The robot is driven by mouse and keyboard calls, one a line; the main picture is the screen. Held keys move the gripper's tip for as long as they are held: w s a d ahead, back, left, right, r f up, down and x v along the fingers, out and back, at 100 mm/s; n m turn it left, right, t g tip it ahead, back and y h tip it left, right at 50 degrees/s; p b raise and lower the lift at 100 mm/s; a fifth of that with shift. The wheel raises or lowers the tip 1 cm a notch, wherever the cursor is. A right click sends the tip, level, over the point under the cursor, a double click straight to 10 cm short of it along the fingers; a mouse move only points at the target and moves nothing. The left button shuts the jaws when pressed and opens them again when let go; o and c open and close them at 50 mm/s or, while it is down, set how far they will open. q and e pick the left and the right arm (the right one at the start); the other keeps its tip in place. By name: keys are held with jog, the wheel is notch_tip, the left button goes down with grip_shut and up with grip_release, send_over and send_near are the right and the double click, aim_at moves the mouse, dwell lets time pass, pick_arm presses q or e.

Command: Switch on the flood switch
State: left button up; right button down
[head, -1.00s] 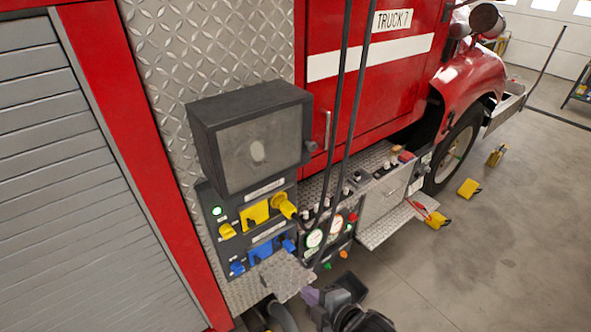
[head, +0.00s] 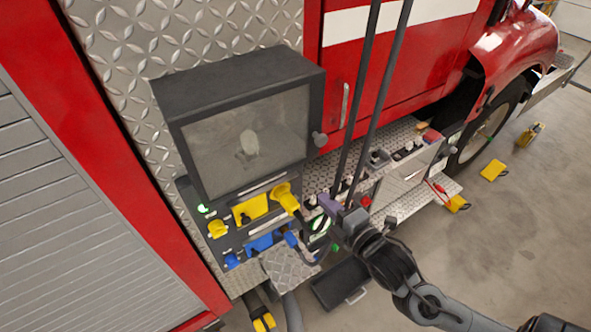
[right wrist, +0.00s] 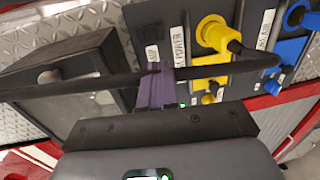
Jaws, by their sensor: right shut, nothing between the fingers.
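I cannot pick out the flood switch for certain. The dark control panel (head: 226,240) sits under a black glass-fronted box (head: 245,130) with a pale lamp-like shape inside. The panel carries a lit green light (head: 202,208), yellow connectors (head: 250,208) and blue connectors (head: 262,243). My right gripper (head: 328,206), with purple fingers, is shut and empty, right of the yellow plug. My left gripper is out of view.
A diamond-plate step (head: 290,268) juts out below the panel. Open floor (head: 510,240) lies to the right.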

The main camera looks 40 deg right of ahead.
jog(key=shift+f, duration=0.1)
jog(key=w, duration=0.4)
jog(key=w+d+f, duration=0.1)
jog(key=w, duration=0.4)
jog(key=w+d+b, duration=0.1)
jog(key=w, duration=0.3)
jog(key=shift+w+f, duration=0.3)
jog(key=shift+w, duration=0.1)
